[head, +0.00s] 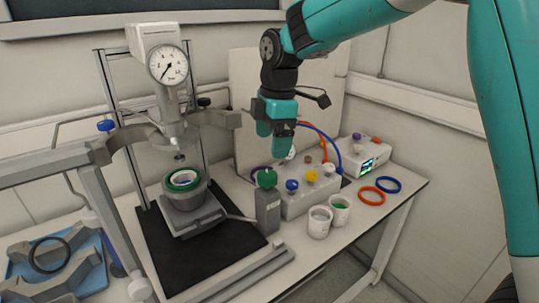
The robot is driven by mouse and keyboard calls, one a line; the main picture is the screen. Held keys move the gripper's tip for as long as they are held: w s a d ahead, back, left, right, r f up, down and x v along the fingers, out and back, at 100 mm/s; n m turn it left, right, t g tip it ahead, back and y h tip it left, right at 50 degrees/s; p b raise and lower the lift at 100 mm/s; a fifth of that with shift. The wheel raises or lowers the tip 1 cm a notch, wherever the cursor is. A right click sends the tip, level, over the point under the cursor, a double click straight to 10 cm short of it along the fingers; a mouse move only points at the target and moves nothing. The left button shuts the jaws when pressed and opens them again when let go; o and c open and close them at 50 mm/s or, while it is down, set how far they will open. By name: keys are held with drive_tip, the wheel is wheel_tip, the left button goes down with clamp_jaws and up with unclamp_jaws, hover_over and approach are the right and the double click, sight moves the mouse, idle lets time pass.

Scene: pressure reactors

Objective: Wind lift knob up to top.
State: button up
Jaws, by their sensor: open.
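My gripper (276,150) hangs pointing down over the back of the bench, above and behind the grey valve block. Its teal fingers show from the side, open, with nothing seen between them. Several knobs are in view, and none is clearly marked as the lift knob. A green knob (267,178) tops a grey upright block just below and left of my gripper. A blue knob (105,125) sits on the left clamp arm, and a dark knob (204,102) is by the rear post. The reactor head (172,115) with its gauge hangs above the open vessel (184,194), apart from it.
The valve block (310,197) carries blue, yellow and white knobs. Two white cups (319,223) stand before it, with orange and blue rings (372,196) to the right. A white instrument (362,158) sits behind. A blue tray (50,268) lies far left. The black mat's front is clear.

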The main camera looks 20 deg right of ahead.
sight(268, 173)
drive_tip(key=w+d+n+h+p, duration=0.1)
drive_tip(key=w+n+p, duration=0.15)
drive_tip(key=w, duration=0.35)
drive_tip(key=w+d+n+p, duration=0.1)
drive_tip(key=w+d+n, duration=0.1)
drive_tip(key=w+n, duration=0.25)
drive_tip(key=shift+m, duration=0.5)
drive_tip(key=f+p, duration=0.2)
drive_tip(key=f, duration=0.4)
drive_tip(key=f+p, duration=0.2)
drive_tip(key=f, duration=0.4)
drive_tip(key=f+p, duration=0.2)
drive_tip(key=f, duration=0.4)
drive_tip(key=shift+w+a, duration=0.2)
drive_tip(key=shift+w, duration=0.1)
drive_tip(key=c, duration=0.9)
drive_tip(key=shift+c, duration=0.2)
